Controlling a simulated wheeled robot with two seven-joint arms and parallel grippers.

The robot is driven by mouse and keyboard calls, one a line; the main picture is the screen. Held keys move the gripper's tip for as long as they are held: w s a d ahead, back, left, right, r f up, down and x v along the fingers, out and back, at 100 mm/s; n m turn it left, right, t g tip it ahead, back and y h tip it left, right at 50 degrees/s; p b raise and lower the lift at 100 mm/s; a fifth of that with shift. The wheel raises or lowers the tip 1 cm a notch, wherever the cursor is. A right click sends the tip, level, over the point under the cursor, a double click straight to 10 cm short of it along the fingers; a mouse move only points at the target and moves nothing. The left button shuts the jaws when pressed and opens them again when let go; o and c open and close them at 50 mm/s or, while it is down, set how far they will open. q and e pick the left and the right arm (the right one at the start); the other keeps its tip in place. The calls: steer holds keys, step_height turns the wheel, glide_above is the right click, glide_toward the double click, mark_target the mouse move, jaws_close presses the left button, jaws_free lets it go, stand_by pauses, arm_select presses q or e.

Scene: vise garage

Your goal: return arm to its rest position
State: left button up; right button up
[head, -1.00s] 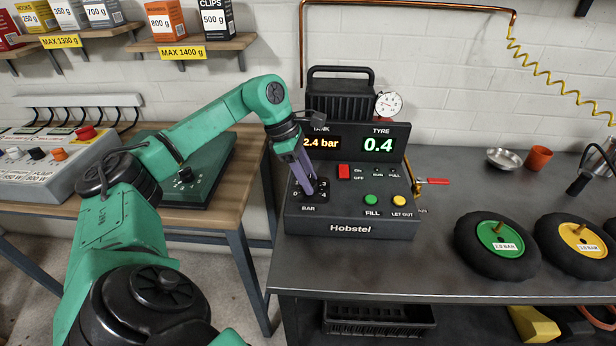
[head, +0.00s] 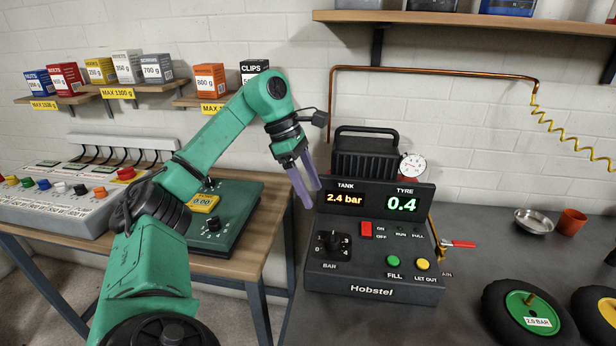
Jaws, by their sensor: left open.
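My left arm comes in from the left in the head view. Its gripper (head: 308,192) is open and empty, with its purple fingers pointing down. It hangs in the air just left of the Hobstel compressor panel (head: 372,291), up and left of the black BAR dial (head: 332,244). The dial is in full view and the gripper is apart from it. The displays read 2.4 bar for TANK and 0.4 for TYRE. My right gripper is not in view.
A green device (head: 236,228) and a grey control box (head: 60,207) stand on the wooden table at left. Shelves with boxes (head: 210,80) hang behind the arm. A metal bowl (head: 534,221), an orange cup (head: 571,222) and wheels (head: 527,314) are on the right bench.

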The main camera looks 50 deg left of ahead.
arm_select(q)
steer(key=shift+s+a+r, duration=0.15)
steer(key=shift+a+r, duration=0.1)
steer(key=shift+r, duration=0.35)
